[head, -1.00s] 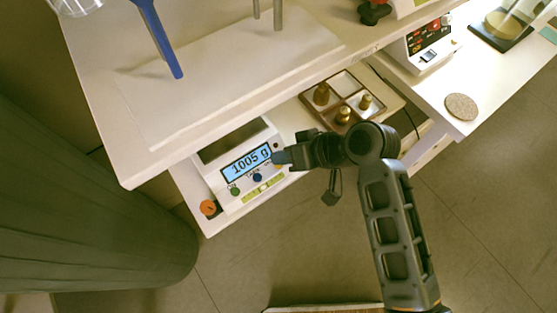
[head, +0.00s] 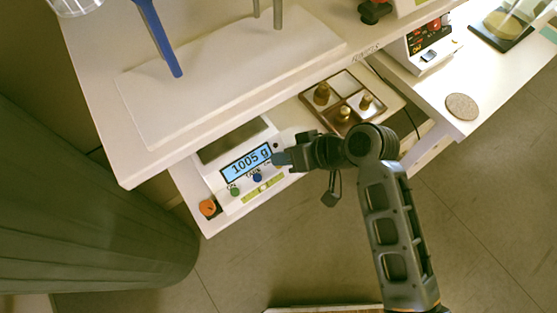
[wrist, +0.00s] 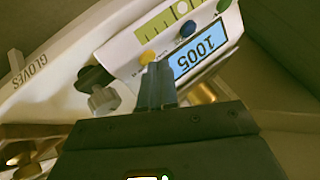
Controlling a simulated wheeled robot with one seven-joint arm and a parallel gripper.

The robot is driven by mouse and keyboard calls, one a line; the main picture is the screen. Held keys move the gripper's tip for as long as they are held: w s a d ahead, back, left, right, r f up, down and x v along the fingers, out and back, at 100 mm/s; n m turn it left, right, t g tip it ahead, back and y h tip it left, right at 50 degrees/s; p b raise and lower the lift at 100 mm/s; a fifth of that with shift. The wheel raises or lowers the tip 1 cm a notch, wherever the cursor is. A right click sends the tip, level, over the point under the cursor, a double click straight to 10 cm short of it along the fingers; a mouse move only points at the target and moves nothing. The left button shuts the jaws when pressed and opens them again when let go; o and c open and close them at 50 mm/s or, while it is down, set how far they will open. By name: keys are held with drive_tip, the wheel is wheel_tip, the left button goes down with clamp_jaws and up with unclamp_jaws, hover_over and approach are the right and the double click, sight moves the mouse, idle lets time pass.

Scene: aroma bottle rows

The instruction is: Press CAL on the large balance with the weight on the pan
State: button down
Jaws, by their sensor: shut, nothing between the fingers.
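The large balance (head: 206,168) stands on the low pull-out shelf, its lit display (head: 246,162) reading 1005 g. Its front has a green button (head: 235,191), a blue button (head: 257,177) and a yellow button, which shows in the wrist view (wrist: 148,57). In the head view my gripper mostly covers the yellow button and the label there. My gripper (head: 277,158) is shut and empty, its tips (wrist: 158,70) right at the yellow button. I cannot tell whether they touch it. A brass piece (wrist: 203,94) shows behind the display in the wrist view; the bench overhang hides most of the pan.
A wooden tray (head: 378,88) with several brass weights sits right of the balance. An orange knob (head: 207,207) is at the shelf's left corner. The white bench top (head: 100,70) overhangs the balance. A green-grey bin (head: 90,210) stands at left.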

idle(0.4)
drive_tip(key=shift+r+p, duration=0.75)
drive_tip(key=shift+p, duration=0.1)
drive_tip(key=shift+r, duration=0.1)
wheel_tip(320, 180, up, 5)
drive_tip(key=p, duration=0.4)
drive_tip(key=shift+p, duration=0.35)
idle(0.3)
